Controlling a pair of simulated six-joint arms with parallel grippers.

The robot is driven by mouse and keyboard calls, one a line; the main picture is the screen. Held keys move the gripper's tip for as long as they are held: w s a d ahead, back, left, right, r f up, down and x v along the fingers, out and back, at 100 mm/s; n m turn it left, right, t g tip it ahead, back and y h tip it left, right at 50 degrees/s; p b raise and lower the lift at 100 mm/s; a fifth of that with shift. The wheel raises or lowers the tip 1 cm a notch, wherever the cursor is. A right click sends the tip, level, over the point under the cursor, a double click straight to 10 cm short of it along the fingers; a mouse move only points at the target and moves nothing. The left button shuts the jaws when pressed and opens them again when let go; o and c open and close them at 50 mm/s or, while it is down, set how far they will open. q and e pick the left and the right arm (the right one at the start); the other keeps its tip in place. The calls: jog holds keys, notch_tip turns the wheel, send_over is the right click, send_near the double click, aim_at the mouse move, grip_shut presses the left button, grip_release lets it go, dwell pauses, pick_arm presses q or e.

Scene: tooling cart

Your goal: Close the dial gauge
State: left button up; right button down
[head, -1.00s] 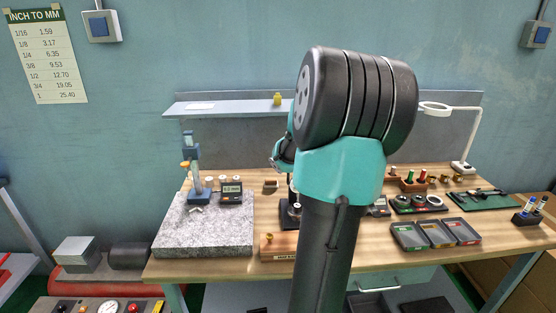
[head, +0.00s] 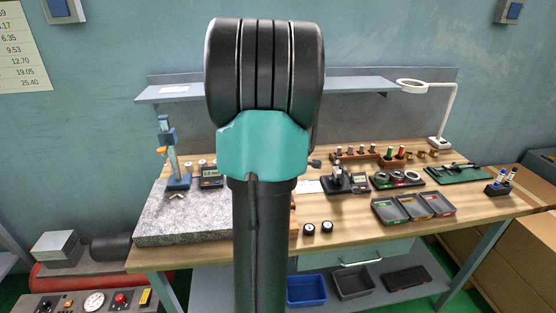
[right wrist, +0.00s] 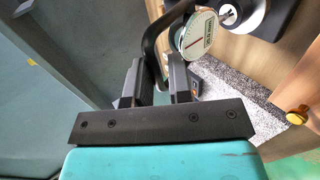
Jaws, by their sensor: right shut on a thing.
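In the right wrist view a round dial (right wrist: 197,33) with a pale face and a red line sits just beyond the fingers. A thin black curved bar (right wrist: 150,48) runs beside it and down between the fingers. My right gripper (right wrist: 157,72) is shut on this bar, which appears to be part of the dial gauge. A dark round part with a silver knob (right wrist: 228,14) is right of the dial. In the head view an arm of mine stands upright in front of the bench, and the dial gauge and gripper cannot be seen. My left gripper is not in view.
The granite plate (head: 190,220) is at the bench's left. Two small dark round pieces (head: 318,228), a black digital device (head: 345,182) and divided trays (head: 412,207) lie to the right. A ring lamp (head: 428,90) stands at the back. Bare wood (head: 350,228) shows at the front.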

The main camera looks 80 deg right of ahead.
jog(key=shift+s+a+f, duration=0.1)
jog(key=shift+a+f, duration=0.5)
jog(key=shift+f, duration=0.25)
jog(key=c, duration=1.2)
grip_release()
jog(key=shift+r, duration=0.1)
jog(key=shift+a, duration=0.1)
